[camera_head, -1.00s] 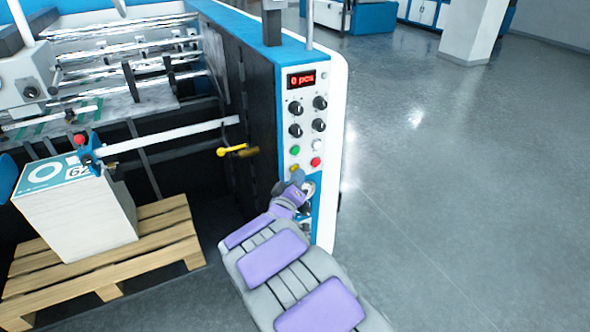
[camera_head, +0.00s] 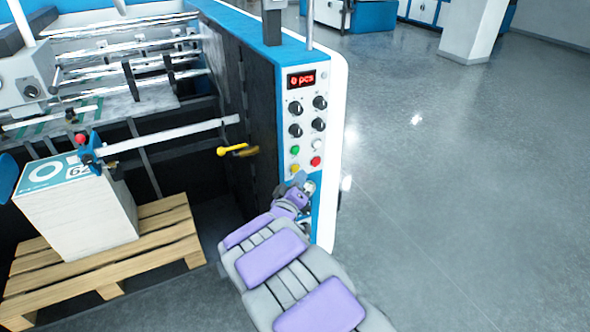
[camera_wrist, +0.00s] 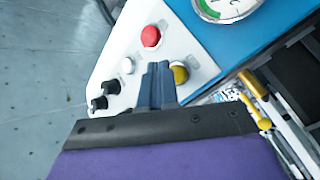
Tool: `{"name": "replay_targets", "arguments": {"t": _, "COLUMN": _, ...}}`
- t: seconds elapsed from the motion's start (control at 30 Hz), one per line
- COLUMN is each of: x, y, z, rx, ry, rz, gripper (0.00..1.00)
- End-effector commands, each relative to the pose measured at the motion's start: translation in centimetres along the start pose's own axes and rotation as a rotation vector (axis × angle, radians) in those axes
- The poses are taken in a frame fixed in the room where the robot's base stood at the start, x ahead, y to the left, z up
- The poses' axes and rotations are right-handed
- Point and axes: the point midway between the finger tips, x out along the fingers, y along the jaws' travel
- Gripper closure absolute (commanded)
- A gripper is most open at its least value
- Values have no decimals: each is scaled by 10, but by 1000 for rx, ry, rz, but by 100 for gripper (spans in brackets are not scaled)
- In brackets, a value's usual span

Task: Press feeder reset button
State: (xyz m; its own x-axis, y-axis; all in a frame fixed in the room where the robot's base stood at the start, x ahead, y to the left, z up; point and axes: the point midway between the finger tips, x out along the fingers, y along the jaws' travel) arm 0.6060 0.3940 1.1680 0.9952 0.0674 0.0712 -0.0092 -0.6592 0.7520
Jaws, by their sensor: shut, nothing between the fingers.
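The feeder's control panel (camera_head: 307,110) is a white strip on the blue machine. It has a red display reading "0 pcs" (camera_head: 302,79), several black knobs, and green (camera_head: 295,150), white (camera_head: 318,144), red (camera_head: 316,161) and yellow (camera_head: 295,169) buttons. Which button is the reset is not readable. My gripper (camera_head: 299,178) is at the panel's lower end, just below the yellow button. In the wrist view my gripper (camera_wrist: 158,72) is shut and empty, its tip beside the yellow button (camera_wrist: 180,74); contact cannot be told. The red button (camera_wrist: 151,36) is farther off. The green button is hidden there.
A round gauge (camera_wrist: 222,6) sits beside the panel. A yellow-handled lever (camera_head: 235,151) sticks out left of the panel. A paper stack (camera_head: 75,210) stands on a wooden pallet (camera_head: 170,238) at left. The floor (camera_head: 450,200) at right is clear.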

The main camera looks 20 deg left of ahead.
Motion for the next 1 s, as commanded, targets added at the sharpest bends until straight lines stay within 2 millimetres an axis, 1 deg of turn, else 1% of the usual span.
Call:
{"name": "replay_targets", "arguments": {"t": 0.37, "x": -2, "y": 1, "z": 2, "rx": -1, "ry": -1, "rz": 0, "gripper": 100}}
{"name": "replay_targets", "arguments": {"t": 0.8, "x": -29, "y": 20, "z": 22, "rx": -4, "ry": -2, "rz": -1, "gripper": 100}}
{"name": "replay_targets", "arguments": {"t": 1.0, "x": -36, "y": 26, "z": 26, "rx": -1, "ry": 0, "rz": 1, "gripper": 100}}
